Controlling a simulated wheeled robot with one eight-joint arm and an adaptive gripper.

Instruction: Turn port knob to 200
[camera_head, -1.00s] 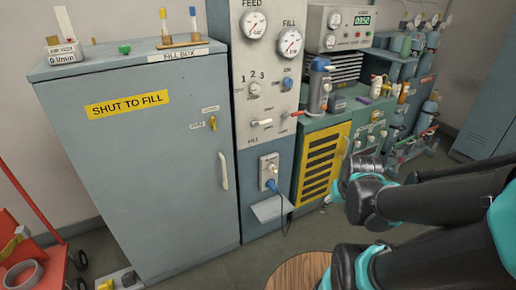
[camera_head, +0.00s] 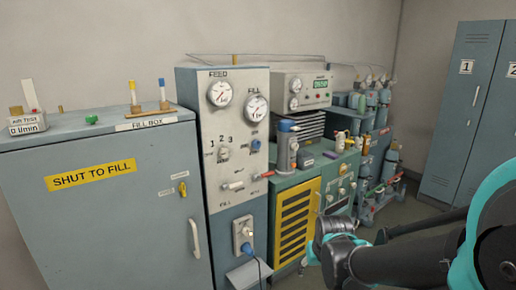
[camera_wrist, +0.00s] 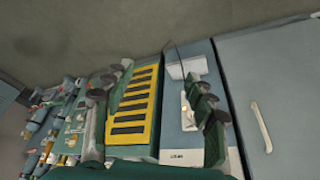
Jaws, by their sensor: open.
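The panel (camera_head: 236,140) carries FEED and FILL gauges, a grey selector knob (camera_head: 224,153) under the numbers 1, 2, 3, and a blue knob (camera_head: 256,144) at its right. Small labels beside the blue knob are too small to read; I cannot tell which knob is the port knob or see a 200 mark. A white lever (camera_head: 234,185) sits lower on the panel. My gripper (camera_wrist: 155,98) is open and empty in the wrist view, its dark fingers spread before the yellow slotted grille. It is apart from the knobs; its fingertips are not clear in the head view.
The grey fill box (camera_head: 100,220) stands left of the panel. A green bench (camera_head: 325,185) with a yellow grille (camera_head: 295,222) and a grey-blue cylinder (camera_head: 287,150) stands right. Gas bottles and lockers (camera_head: 465,110) are further right. Floor shows in front of the lockers.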

